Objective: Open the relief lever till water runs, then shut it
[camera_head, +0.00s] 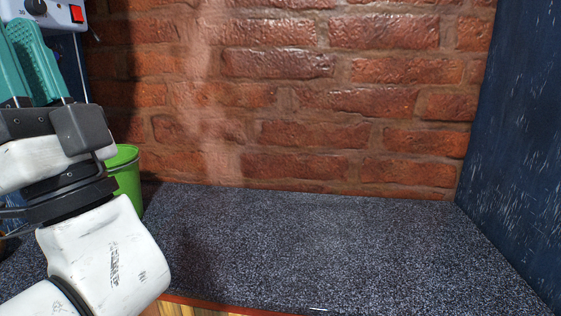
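A pale unit (57,16), perhaps a water heater, shows at the top left, cut off by the frame's edge. It has a black knob (36,6) and a red switch (76,14). My gripper (22,30) with teal fingers points up at the left edge, just below and in front of this unit. Whether it touches anything is unclear. The gap between its fingertips cannot be made out. I see no relief lever and no running water.
A green bucket (126,172) stands on the dark speckled counter (320,240), partly behind my gripper's wrist. A brick wall (300,90) closes the back and a dark blue panel (520,140) the right. The counter's middle and right are clear.

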